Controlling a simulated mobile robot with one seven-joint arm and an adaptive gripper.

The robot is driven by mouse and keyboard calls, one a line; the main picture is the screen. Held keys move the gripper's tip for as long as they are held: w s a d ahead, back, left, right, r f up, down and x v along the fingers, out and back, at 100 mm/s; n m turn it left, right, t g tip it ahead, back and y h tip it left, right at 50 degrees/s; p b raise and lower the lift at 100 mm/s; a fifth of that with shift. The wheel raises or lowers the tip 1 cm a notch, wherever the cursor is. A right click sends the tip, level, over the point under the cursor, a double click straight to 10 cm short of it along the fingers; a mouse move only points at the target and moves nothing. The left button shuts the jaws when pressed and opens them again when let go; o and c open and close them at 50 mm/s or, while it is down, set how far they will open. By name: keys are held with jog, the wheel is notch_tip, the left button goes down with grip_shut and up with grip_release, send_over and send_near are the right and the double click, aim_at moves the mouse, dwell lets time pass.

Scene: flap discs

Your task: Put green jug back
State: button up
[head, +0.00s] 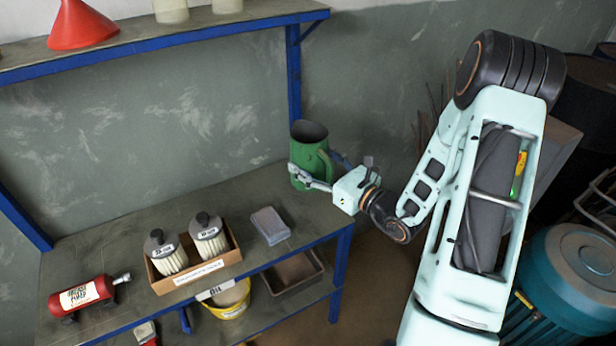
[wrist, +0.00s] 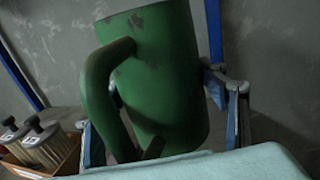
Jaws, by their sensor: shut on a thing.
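The green jug (head: 309,158) is upright with its open mouth up, at the right end of the workbench (head: 155,215) near the blue shelf post. My gripper (head: 318,172) is shut around the jug's body from the right. In the wrist view the jug (wrist: 165,70) fills the middle, slightly tilted in the picture, with its curved handle facing the camera. One finger of my gripper (wrist: 160,115) shows on each side of it. The jug's base is partly hidden, and I cannot tell whether it touches the bench top.
The upper shelf (head: 150,40) holds a red funnel (head: 82,25) and pale containers.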

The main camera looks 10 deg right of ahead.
jog(key=w+f+b, duration=0.1)
jog(key=b, duration=0.1)
jog(key=w+f+b, duration=0.1)
jog(key=f+b, duration=0.1)
jog(key=shift+w+f, duration=0.1)
jog(key=shift+w, duration=0.2)
jog(key=b, duration=0.1)
jog(key=w+b, duration=0.1)
jog(key=b, duration=0.1)
jog(key=shift+w+f, duration=0.3)
jog(key=shift+f, duration=0.1)
jog(key=shift+f, duration=0.1)
jog(key=shift+f+b, duration=2.4)
jog(key=shift+f, duration=0.8)
jog(key=shift+f+b, duration=0.5)
jog(key=shift+f, duration=0.1)
jog(key=o, duration=1.8)
jog(key=shift+c, duration=0.2)
jog(key=shift+f, duration=0.1)
